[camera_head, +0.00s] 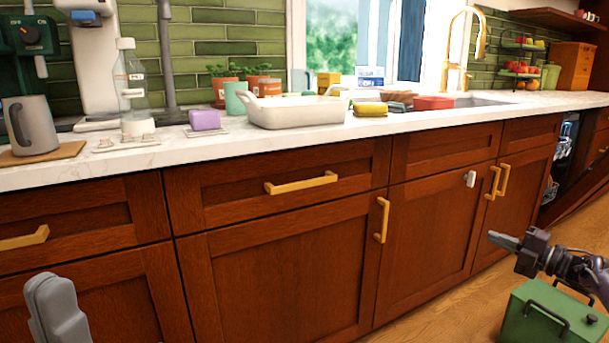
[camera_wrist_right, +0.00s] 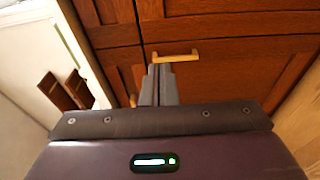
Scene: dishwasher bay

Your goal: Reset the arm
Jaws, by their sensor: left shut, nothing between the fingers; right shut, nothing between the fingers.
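My left gripper (camera_head: 45,283) shows as grey fingers at the bottom left of the head view, in front of the wooden cabinets. It is shut and empty. My right gripper (camera_head: 496,239) reaches in from the right edge, its dark fingers pointing left in front of the cabinet doors. It is shut and empty. In the right wrist view its fingers (camera_wrist_right: 160,72) lie together, with a brass handle (camera_wrist_right: 175,57) behind their tips. I cannot tell how far the tips are from that handle.
A white marble counter (camera_head: 240,149) holds a white dish (camera_head: 295,112), a purple sponge (camera_head: 205,120) and a grey kettle (camera_head: 31,126). Brass handles (camera_head: 301,183) stick out from the cabinets. A green box (camera_head: 540,315) is below my right gripper. A dishwasher (camera_head: 562,150) stands at the right.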

